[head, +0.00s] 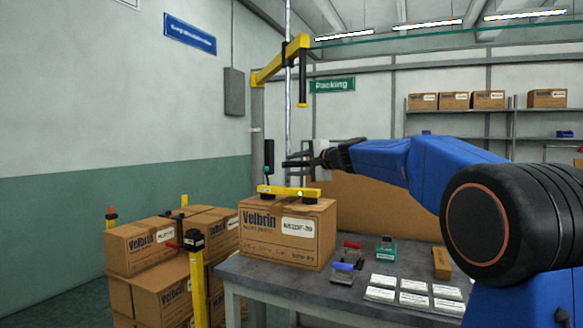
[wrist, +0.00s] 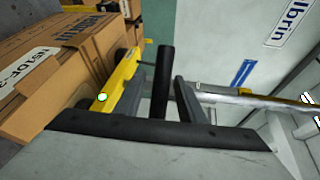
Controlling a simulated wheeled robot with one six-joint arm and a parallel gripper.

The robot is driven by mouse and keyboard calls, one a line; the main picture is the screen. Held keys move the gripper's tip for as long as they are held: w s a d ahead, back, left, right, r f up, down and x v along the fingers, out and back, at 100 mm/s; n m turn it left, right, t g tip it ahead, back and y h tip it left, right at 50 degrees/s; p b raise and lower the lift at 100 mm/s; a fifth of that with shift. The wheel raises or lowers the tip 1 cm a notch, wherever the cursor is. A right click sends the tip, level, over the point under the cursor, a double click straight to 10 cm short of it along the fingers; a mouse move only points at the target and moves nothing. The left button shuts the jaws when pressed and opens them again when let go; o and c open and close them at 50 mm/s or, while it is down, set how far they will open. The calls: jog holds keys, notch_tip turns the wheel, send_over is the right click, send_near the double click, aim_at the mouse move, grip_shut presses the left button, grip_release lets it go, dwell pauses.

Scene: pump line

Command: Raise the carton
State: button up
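The carton (head: 288,238), a brown box printed "Velbrin", sits on the grey table. It also shows at the left of the wrist view (wrist: 70,65). A yellow lifter bar (head: 270,189) with dark suction cups lies along its top; a small light glows on the bar, which also shows in the wrist view (wrist: 119,80). My gripper (head: 290,163) is above the carton, beside the lifter's upright tube. In the wrist view its fingers (wrist: 165,95) stand apart, with a black rod-like handle (wrist: 164,75) between them and gaps showing at both sides.
A yellow jib (head: 280,62) reaches overhead. A dark control box (head: 268,158) hangs left of my gripper. Stacked cartons (head: 140,240) and a yellow post (head: 198,285) stand left of the table (head: 300,288). Small tools and white labels (head: 412,299) lie right of the carton.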

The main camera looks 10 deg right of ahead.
jog(key=shift+w+a+f, duration=0.1)
jog(key=shift+w+a, duration=0.3)
jog(key=shift+w, duration=0.2)
jog(key=shift+c, duration=0.6)
grip_shut()
notch_tip(320, 180, up, 7)
jog(key=shift+o, duration=0.6)
grip_release()
jog(key=shift+s+d, duration=0.1)
